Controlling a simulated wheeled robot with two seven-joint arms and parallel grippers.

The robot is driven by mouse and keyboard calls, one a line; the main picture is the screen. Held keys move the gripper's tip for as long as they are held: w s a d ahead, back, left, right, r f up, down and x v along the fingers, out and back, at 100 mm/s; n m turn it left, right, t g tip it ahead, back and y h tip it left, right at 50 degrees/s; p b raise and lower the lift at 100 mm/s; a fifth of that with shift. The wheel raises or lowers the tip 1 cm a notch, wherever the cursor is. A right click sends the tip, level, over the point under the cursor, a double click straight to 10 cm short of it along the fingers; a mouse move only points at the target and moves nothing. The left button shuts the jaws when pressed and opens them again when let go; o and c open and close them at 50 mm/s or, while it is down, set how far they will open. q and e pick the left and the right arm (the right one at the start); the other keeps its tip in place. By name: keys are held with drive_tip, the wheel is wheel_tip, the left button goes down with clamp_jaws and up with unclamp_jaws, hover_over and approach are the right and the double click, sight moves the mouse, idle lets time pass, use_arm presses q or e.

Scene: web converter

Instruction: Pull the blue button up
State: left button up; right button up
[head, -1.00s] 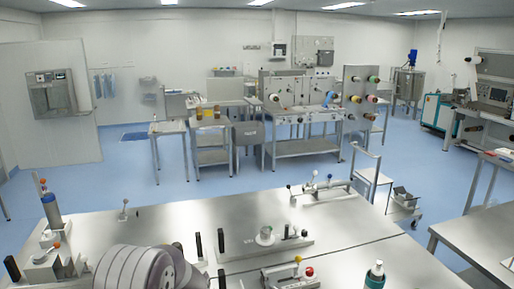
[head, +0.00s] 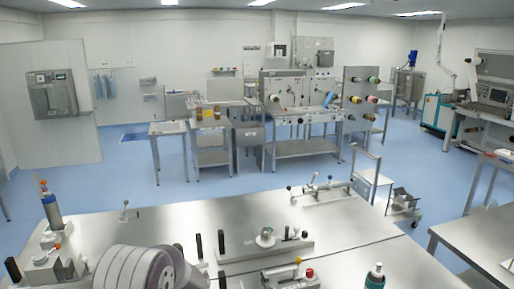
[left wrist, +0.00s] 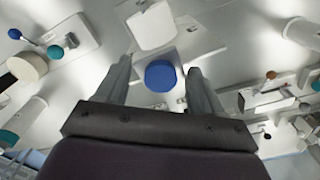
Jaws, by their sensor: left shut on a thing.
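The blue button (left wrist: 160,75) is a round blue cap in the middle of the left wrist view. My left gripper (left wrist: 160,73) has one finger on each side of it and is shut on it. The button's lower part and what lies beneath it are hidden. In the head view my grey ribbed left arm (head: 135,270) comes in at the bottom edge, and I cannot make out the gripper or the blue button there. My right gripper is in neither view.
The steel table (head: 165,220) carries metal fixtures with small knobs (head: 325,187). Black upright handles (head: 221,243) stand close to my left arm.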

use_arm(q)
drive_tip(key=shift+w+r+p, duration=0.1)
drive_tip(key=shift+r+p, duration=0.35)
drive_tip(key=shift+r, duration=0.3)
idle(0.3)
drive_tip(key=o, duration=1.1)
drive_tip(key=shift+d, duration=0.1)
drive_tip(key=shift+o, duration=0.2)
drive_tip(key=shift+r+p, duration=0.6)
drive_tip(key=shift+r, duration=0.2)
drive_tip(key=shift+r+p, duration=0.9)
drive_tip(key=shift+r, duration=1.25)
